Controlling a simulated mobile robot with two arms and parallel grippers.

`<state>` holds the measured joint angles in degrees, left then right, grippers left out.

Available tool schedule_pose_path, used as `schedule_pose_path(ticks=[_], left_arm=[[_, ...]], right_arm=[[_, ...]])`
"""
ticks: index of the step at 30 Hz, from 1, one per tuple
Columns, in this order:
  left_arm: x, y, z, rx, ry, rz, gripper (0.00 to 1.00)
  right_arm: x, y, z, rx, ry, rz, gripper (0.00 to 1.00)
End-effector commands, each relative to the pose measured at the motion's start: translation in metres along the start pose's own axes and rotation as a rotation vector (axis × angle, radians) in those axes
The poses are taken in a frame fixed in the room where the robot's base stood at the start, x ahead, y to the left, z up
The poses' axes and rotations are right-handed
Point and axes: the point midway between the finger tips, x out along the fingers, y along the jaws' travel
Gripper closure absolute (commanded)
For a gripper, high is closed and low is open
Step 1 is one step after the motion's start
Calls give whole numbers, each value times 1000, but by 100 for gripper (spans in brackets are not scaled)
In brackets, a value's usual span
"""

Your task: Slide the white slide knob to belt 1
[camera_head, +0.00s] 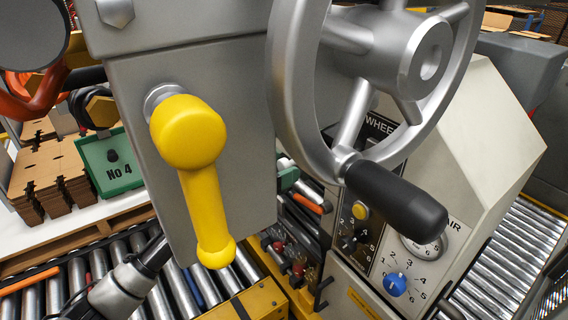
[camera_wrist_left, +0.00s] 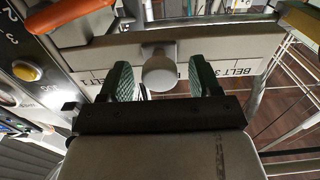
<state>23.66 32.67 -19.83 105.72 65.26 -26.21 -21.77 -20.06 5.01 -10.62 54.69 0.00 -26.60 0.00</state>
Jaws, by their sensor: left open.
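The white slide knob (camera_wrist_left: 158,72) shows in the left wrist view as a pale round knob on a rail with a white label strip (camera_wrist_left: 240,69). My left gripper (camera_wrist_left: 161,80) is open, with one green-padded finger on each side of the knob. Gaps show between knob and pads. In the head view my left arm (camera_head: 125,288) comes in at the lower left; its fingertips and the knob are not clearly visible there. My right gripper is not in view.
In the head view a yellow lever (camera_head: 205,190) on a grey box and a large handwheel (camera_head: 300,100) with a black handle block the middle. A control panel with a blue dial (camera_head: 395,284) stands right. Roller conveyors (camera_head: 190,285) run below. Cardboard stacks (camera_head: 48,175) stand left.

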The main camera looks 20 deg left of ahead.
Motion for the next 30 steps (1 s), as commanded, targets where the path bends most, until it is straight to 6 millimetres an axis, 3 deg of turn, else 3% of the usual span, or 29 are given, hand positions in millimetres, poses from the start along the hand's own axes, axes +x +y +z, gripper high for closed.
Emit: schedule_pose_path(ticks=[12, 24, 30], left_arm=[[9, 0, 0, 0, -2, 1, 38], [9, 0, 0, 0, -1, 0, 100], [9, 4, -1, -1, -2, 1, 100]], right_arm=[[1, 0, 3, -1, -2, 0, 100], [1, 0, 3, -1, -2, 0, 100], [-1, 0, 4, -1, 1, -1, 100]])
